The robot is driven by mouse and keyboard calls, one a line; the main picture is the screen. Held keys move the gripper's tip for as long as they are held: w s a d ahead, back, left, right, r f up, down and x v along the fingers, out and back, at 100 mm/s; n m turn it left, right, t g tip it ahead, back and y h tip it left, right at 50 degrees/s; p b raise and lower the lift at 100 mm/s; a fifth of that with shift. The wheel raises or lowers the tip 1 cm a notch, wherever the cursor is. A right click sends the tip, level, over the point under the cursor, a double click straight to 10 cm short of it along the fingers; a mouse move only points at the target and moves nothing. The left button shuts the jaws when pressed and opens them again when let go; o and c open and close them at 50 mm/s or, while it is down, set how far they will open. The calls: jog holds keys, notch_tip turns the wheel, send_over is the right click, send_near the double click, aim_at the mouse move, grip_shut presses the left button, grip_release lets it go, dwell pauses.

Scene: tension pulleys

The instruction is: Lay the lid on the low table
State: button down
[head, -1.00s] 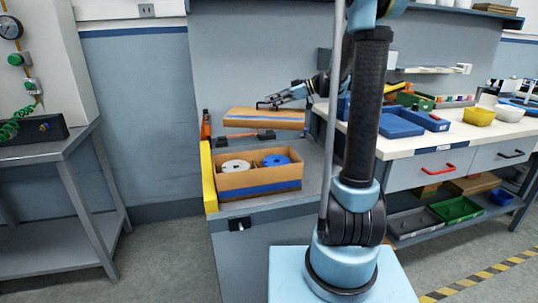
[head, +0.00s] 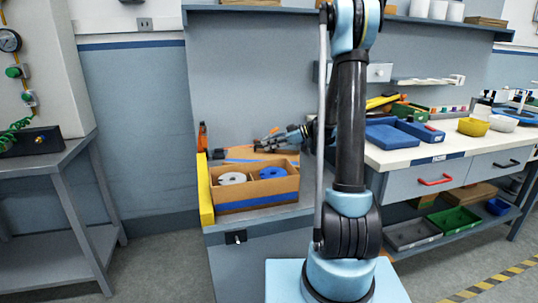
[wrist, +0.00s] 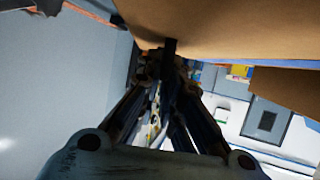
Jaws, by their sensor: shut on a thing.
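The cardboard lid (head: 243,153) is brown with a blue band and shows in the head view just behind the open box, which partly hides it. My gripper (head: 262,145) is shut on the lid from above. In the wrist view the lid (wrist: 240,25) fills the top as a large brown panel, with my gripper's fingers (wrist: 168,50) against it. The low table (head: 307,196) is a grey top under the box. Whether the lid touches it is hidden.
The open cardboard box (head: 258,196) holds a white pulley (head: 232,178) and a blue pulley (head: 273,172). A yellow bar (head: 205,195) stands at its left. A white-topped bench (head: 425,150) with blue bins (head: 388,136) is to the right. A grey table (head: 50,160) is at far left.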

aim_at(269, 152)
jog(key=shift+f, duration=1.9)
jog(key=c, duration=1.8)
grip_release()
jog(key=shift+o, duration=0.2)
